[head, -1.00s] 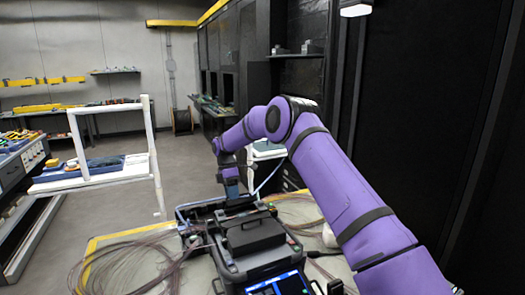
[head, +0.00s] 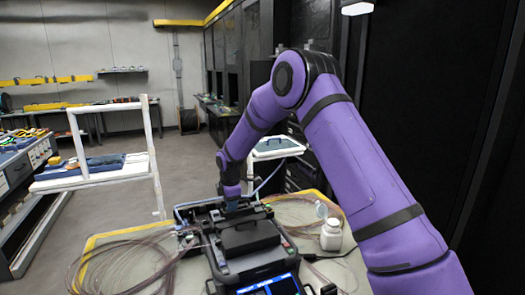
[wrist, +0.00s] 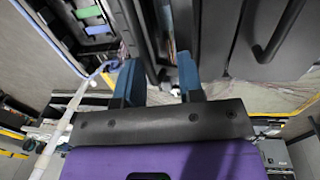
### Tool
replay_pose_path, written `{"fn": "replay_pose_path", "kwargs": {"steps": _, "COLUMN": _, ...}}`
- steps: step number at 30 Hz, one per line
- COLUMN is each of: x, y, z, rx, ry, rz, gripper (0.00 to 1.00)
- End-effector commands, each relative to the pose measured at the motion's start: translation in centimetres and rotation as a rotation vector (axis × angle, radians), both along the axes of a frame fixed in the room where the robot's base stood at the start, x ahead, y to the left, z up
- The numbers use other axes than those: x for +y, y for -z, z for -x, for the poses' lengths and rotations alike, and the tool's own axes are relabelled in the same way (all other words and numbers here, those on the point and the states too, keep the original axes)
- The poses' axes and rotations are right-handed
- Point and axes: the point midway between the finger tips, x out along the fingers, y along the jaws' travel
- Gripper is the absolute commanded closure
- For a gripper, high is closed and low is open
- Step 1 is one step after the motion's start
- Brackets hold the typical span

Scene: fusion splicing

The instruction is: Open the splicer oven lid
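The splicer (head: 252,258) stands on the work table, dark grey with a lit blue screen at its front and a raised dark cover on top. The oven part is at its back, where my arm partly hides it; I cannot make out clearly whether its lid is shut. My gripper (head: 233,203) points down at the splicer's back edge. In the wrist view my gripper (wrist: 158,68) has its two blue fingers apart, with dark splicer parts (wrist: 230,45) just beyond the tips. Nothing is clearly held between them, and contact cannot be told.
Thin fibre coils lie left (head: 135,255) and right of the splicer on the yellow-edged table (head: 110,238). A white bottle (head: 331,235) stands to the right. A white frame stand (head: 90,180) is at the left. A dark wall closes the right side.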

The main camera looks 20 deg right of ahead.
Motion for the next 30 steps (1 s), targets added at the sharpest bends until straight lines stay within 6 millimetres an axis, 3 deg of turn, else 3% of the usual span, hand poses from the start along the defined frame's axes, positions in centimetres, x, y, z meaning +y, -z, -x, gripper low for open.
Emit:
{"fn": "replay_pose_path", "kwargs": {"steps": 4, "x": 0.9, "y": 0.3, "z": 0.3, "rx": -0.072, "ry": -0.002, "rz": 0.000, "gripper": 0.65}}
{"fn": "replay_pose_path", "kwargs": {"steps": 23, "x": 0.7, "y": -10.2, "z": 2.2, "rx": -0.068, "ry": 0.002, "rz": -0.001, "gripper": 0.65}}
{"fn": "replay_pose_path", "kwargs": {"steps": 30, "x": -0.1, "y": -13.5, "z": 4.4, "rx": -0.081, "ry": 0.085, "rz": -0.005, "gripper": 0.65}}
